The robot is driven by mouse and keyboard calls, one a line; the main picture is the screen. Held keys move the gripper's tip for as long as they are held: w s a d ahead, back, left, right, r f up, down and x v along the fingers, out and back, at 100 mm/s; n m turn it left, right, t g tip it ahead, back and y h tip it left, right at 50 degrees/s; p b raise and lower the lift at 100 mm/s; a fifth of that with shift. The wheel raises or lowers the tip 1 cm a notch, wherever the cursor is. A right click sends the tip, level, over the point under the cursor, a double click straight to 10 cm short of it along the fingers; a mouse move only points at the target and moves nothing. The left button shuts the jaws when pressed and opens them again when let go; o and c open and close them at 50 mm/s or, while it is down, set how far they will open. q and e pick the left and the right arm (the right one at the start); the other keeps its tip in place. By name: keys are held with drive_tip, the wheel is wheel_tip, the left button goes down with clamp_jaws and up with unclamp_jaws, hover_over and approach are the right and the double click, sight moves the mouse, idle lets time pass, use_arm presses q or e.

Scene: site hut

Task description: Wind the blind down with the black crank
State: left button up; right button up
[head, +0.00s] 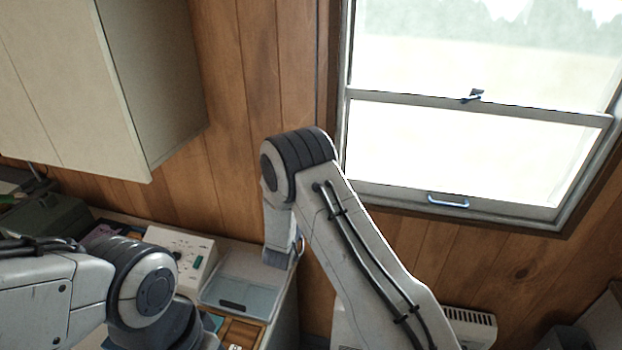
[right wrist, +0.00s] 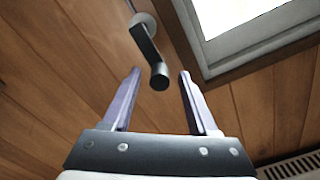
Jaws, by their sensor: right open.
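The black crank (right wrist: 146,40) shows in the right wrist view, coming from a round pale mount on the wood wall. Its dark knob end (right wrist: 159,78) points towards me. My right gripper (right wrist: 160,73) is open, with one finger on each side of the knob end and a gap on both sides. Whether the knob is level with the fingertips in depth I cannot tell. In the head view my right arm hides the crank. No blind shows in either view. My left arm shows in the head view, but its gripper is out of the picture.
A cabinet (head: 105,75) hangs at upper left. Below it a counter carries a white device (head: 180,258) and a grey tray (head: 240,297). A heater (head: 470,322) stands below the window.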

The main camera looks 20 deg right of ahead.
drive_tip(key=p+x, duration=0.1)
drive_tip(key=x, duration=0.4)
clamp_jaws()
drive_tip(key=shift+f, duration=0.1)
